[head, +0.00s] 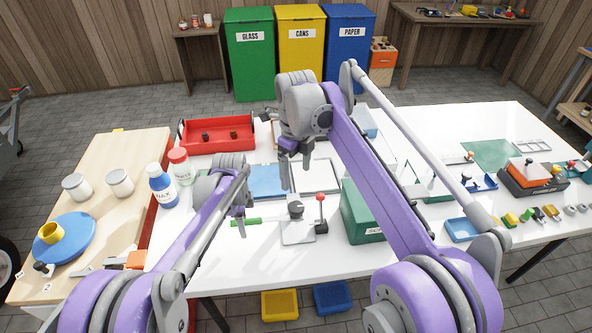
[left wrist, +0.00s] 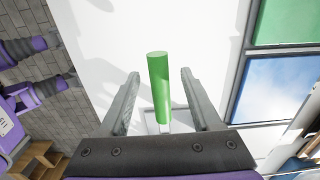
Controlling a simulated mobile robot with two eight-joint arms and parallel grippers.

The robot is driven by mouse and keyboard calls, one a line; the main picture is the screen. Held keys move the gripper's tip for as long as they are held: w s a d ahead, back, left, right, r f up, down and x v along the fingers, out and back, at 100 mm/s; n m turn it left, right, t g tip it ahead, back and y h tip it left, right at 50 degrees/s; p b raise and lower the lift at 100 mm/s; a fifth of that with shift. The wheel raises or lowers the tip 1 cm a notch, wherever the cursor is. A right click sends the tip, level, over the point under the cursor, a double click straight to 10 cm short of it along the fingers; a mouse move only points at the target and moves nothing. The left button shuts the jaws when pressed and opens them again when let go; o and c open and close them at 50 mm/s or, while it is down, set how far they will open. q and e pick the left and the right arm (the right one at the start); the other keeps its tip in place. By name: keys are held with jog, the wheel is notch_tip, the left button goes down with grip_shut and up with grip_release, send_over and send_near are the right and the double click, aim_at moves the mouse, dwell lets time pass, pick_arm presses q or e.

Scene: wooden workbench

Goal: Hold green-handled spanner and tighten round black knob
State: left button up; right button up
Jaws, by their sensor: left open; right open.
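The green-handled spanner (head: 246,221) lies on the white bench top, its far end toward a pale plate (head: 298,236). The round black knob (head: 295,208) stands on that plate. My left gripper (head: 241,213) is open just above the green handle. In the left wrist view the handle (left wrist: 159,88) shows between the two spread fingers (left wrist: 160,78), with gaps on both sides. My right gripper (head: 292,170) is open and empty, above and behind the knob.
A red-balled lever (head: 320,198) stands just right of the knob. A green box (head: 358,220) is further right. A red tray (head: 217,145) lies behind, and a blue bottle (head: 161,186) stands to the left. The bench front by the spanner is clear.

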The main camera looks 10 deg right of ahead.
pick_arm(q)
jog(key=shift+r+p, duration=1.85)
jog(key=shift+r, duration=1.95)
pick_arm(e)
jog(key=r, duration=0.2)
jog(key=w+r, duration=0.1)
jog(key=r, duration=0.2)
jog(key=shift+r, duration=0.15)
